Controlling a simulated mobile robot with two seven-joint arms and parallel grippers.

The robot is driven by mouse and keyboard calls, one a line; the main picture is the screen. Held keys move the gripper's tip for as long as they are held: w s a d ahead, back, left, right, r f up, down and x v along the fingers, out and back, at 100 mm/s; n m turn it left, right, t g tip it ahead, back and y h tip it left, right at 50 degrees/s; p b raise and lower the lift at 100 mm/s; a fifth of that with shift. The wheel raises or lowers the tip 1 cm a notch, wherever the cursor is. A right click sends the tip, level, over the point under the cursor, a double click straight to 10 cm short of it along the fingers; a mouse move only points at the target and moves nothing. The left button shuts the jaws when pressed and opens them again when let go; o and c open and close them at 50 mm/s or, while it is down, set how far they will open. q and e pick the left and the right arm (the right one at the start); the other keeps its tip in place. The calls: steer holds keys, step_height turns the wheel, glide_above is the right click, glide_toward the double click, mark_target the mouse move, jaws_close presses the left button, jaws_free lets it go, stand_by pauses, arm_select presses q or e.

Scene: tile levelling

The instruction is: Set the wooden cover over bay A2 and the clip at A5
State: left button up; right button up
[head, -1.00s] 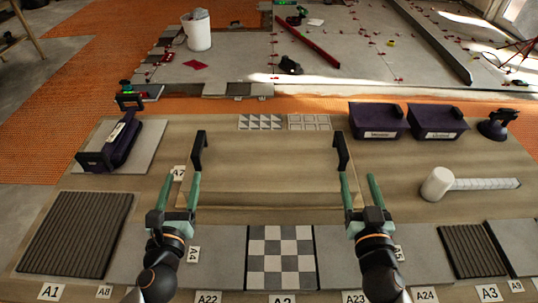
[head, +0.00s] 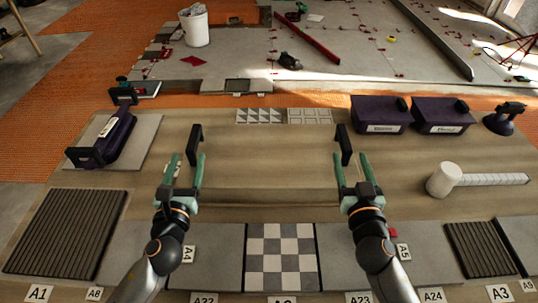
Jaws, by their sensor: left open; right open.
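The wooden cover (head: 268,160) is a wide flat board with a black handle at each end, lying on the workbench beyond the checkered tile. My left gripper (head: 185,172) is open at its left handle (head: 195,140). My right gripper (head: 353,172) is open at its right handle (head: 343,140). I cannot tell whether the handles are between the fingers. Bay A2, with the grey-and-white checkered tile (head: 282,250), is uncovered in the front row. A small red piece, perhaps the clip (head: 392,233), shows beside my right wrist near the A5 label (head: 403,252).
A purple two-handled tool (head: 115,138) lies at left. Two purple boxes (head: 380,116) and a suction cup (head: 503,120) stand at the back right. A white mallet (head: 445,180) lies at right. Ribbed dark tiles (head: 68,232) sit at the front corners.

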mark_target(197, 124)
arm_select(q)
steer(key=w, duration=0.8)
steer(key=shift+w, duration=0.15)
arm_select(e)
steer(key=w, duration=0.8)
steer(key=shift+w, duration=0.15)
arm_select(q)
jaws_close()
arm_select(e)
jaws_close()
arm_select(q)
steer(key=shift+r, duration=0.1)
arm_select(e)
steer(key=shift+r, duration=0.1)
